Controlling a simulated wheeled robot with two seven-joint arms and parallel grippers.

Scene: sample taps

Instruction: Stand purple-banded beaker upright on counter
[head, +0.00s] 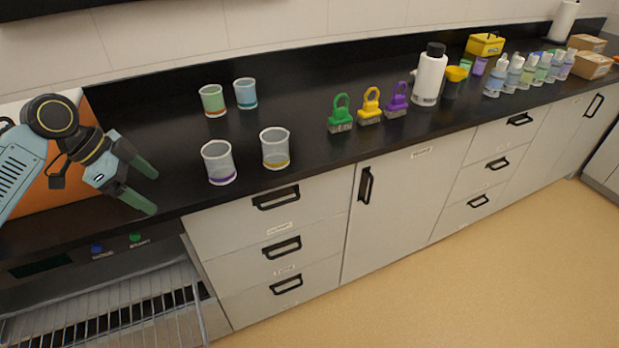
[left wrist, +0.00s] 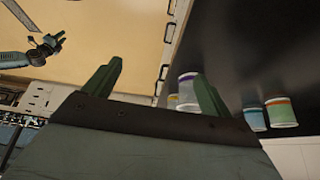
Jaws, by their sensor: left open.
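The purple-banded beaker (head: 219,163) stands upright on the black counter (head: 330,155), near its front edge. It is clear, with a purple band near its base. My left gripper (head: 150,190) is open and empty, left of this beaker and apart from it. In the left wrist view the purple-banded beaker (left wrist: 187,92) shows beyond the fingers, partly hidden by one of them. My right gripper (left wrist: 54,41) is small and far off in the left wrist view, and its jaws are unclear.
A yellow-banded beaker (head: 275,149) stands just right of it. Green, yellow and purple tap-like pieces (head: 370,106) and a white bottle (head: 429,76) are farther right. An orange panel (head: 62,190) is behind my left arm.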

